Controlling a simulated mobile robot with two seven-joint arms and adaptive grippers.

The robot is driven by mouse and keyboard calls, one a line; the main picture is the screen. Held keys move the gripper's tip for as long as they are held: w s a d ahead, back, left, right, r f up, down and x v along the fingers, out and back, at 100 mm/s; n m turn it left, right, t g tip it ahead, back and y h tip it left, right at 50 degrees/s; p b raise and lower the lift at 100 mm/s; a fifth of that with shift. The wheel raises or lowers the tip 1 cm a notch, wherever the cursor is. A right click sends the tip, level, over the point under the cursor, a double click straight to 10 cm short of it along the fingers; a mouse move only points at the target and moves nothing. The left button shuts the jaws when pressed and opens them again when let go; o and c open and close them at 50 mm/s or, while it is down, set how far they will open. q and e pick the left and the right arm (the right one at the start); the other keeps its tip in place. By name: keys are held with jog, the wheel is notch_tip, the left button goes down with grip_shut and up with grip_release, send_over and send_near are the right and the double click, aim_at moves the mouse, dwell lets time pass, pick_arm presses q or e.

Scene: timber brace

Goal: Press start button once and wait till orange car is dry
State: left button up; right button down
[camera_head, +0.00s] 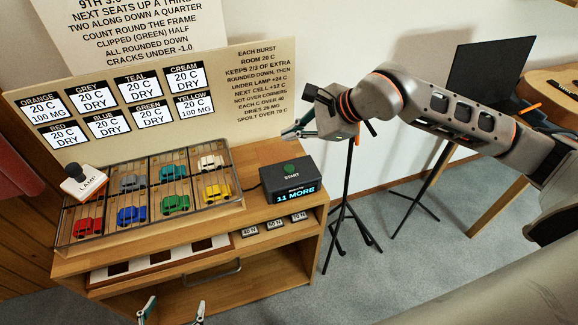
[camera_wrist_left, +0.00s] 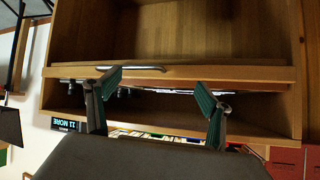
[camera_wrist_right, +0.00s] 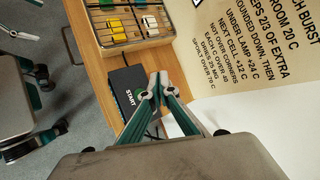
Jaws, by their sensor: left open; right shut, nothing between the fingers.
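The green start button (camera_head: 291,168) sits on top of a black box (camera_head: 283,190) at the right of the wooden bench; the box's display reads "11 MORE". My right gripper (camera_head: 288,135) is shut and empty above and behind the box. In the right wrist view its closed fingertips (camera_wrist_right: 158,78) appear beside the button (camera_wrist_right: 137,97), apparently above it. The lamp (camera_head: 82,183) stands over the back-left cell of the wire rack (camera_head: 150,232). I see no orange car; the lamp covers that cell. The orange label (camera_head: 43,105) reads "20 C 100 MG". My left gripper (camera_head: 172,307) is open and empty before the bench.
Several other cars stand in the rack, including a red car (camera_head: 88,222) and a yellow car (camera_head: 216,192). The yellow label (camera_head: 194,105) reads "20 C 100 MG"; the others read "DRY". Weight tiles (camera_head: 275,226) lie at the front edge. Tripod stands (camera_head: 345,215) stand right.

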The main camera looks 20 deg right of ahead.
jog(key=b, duration=0.5)
send_over(291, 169)
notch_tip(291, 169, down, 8)
jog(key=shift+s+r, duration=0.1)
jog(key=shift+f, duration=0.55)
dwell(0.3)
dwell(0.5)
jog(key=shift+f, duration=0.1)
